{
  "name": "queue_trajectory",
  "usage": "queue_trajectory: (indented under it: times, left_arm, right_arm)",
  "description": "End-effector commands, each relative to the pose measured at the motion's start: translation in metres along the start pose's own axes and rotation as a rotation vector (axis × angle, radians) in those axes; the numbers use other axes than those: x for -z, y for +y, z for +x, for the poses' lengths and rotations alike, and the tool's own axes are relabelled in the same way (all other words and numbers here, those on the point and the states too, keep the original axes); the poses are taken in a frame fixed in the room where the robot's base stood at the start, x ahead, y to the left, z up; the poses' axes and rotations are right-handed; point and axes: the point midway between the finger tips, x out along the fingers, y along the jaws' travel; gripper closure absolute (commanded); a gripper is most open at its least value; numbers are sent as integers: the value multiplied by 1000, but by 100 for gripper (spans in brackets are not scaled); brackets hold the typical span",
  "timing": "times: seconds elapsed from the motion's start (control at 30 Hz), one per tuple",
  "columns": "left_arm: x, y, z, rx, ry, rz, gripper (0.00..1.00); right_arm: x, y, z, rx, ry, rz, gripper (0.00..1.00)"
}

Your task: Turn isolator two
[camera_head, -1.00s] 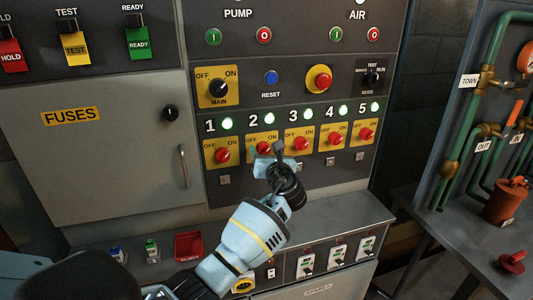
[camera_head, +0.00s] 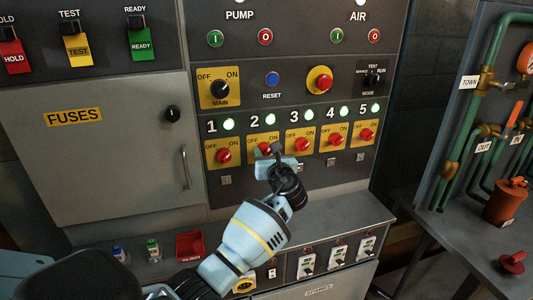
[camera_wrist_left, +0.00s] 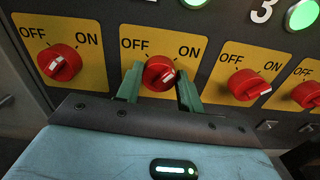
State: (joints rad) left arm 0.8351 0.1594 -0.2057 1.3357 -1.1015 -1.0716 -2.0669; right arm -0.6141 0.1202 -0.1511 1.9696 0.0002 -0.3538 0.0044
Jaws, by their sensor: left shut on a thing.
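Isolator two is a red rotary knob (camera_wrist_left: 158,73) on a yellow plate marked OFF and ON. In the head view the gripper hides part of the knob. The number 2 (camera_head: 254,121) and a lit green lamp (camera_head: 270,119) are above it. My right gripper is not in view.
Isolator one (camera_wrist_left: 60,62) and isolator three (camera_wrist_left: 248,86) sit close on either side, with more to the right. A grey ledge (camera_head: 335,214) juts out below the panel. A red tray (camera_head: 190,246) stands on the ledge at the left.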

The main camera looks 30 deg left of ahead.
Motion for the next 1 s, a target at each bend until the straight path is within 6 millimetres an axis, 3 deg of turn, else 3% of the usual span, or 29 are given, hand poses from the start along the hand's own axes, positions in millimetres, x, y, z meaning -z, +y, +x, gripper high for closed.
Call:
queue_trajectory:
  times: [0.43, 1.0]
  left_arm:
    - [0, 1, 0, 0, 1, -390, 85]
    - [5, 2, 0, 0, 4, -931, 85]
  right_arm:
    - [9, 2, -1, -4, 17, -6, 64]
    - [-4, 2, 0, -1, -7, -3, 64]
